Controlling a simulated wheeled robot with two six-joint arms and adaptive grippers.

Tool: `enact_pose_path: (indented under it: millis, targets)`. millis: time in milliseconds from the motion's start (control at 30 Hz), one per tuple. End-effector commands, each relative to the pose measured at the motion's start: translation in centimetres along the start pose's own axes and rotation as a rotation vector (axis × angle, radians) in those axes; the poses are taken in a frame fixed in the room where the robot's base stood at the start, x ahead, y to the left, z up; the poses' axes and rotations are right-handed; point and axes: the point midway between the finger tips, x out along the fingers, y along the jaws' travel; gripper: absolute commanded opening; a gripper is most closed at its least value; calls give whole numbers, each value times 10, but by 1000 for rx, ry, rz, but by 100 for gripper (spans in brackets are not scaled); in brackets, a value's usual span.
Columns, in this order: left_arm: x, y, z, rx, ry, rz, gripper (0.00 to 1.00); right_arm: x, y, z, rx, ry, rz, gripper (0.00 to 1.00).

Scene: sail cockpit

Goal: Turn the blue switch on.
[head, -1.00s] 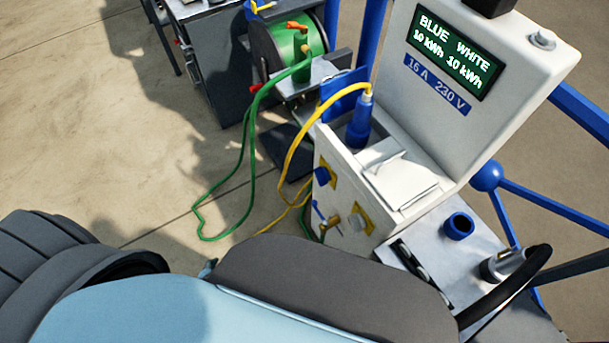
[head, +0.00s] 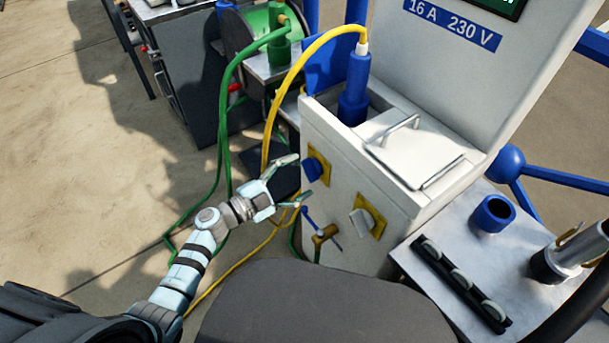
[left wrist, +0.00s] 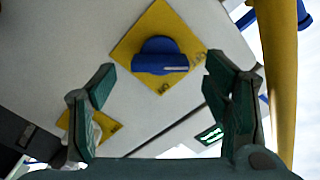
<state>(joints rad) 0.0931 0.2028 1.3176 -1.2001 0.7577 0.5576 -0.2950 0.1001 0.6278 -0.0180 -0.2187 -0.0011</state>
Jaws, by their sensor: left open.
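The blue switch (head: 312,168) is a round knob on a yellow plate on the white box's front face. In the left wrist view the blue switch (left wrist: 160,57) lies ahead, between and beyond the fingers. Its white mark points right, towards a small label at the plate's right corner; the lettering is too small to read surely. My left gripper (head: 297,180) is open and empty, just left of the knob, apparently apart from it. Its two fingers also show in the left wrist view (left wrist: 154,84). My right gripper is out of view.
A white switch (head: 362,222) on its own yellow plate sits right of the blue one. A small tap (head: 324,234) with a blue lever is below. Yellow cable (head: 268,130) and green hose (head: 226,120) hang close to my left arm. Open floor lies left.

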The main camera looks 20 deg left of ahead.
Motion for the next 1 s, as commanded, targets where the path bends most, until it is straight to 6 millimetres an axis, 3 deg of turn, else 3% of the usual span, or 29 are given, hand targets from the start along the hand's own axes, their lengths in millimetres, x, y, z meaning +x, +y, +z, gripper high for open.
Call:
enact_pose_path:
  millis: [200, 467, 767, 1000]
  targets:
    - [24, 0, 1, -1, -1, -1, 70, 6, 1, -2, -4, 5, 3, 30]
    - [26, 0, 0, -1, -1, 0, 68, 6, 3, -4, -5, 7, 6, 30]
    - [26, 0, 1, -1, -1, 0, 22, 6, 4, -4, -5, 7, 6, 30]
    - [25, 0, 1, 15, -1, 0, 22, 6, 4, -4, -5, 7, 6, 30]
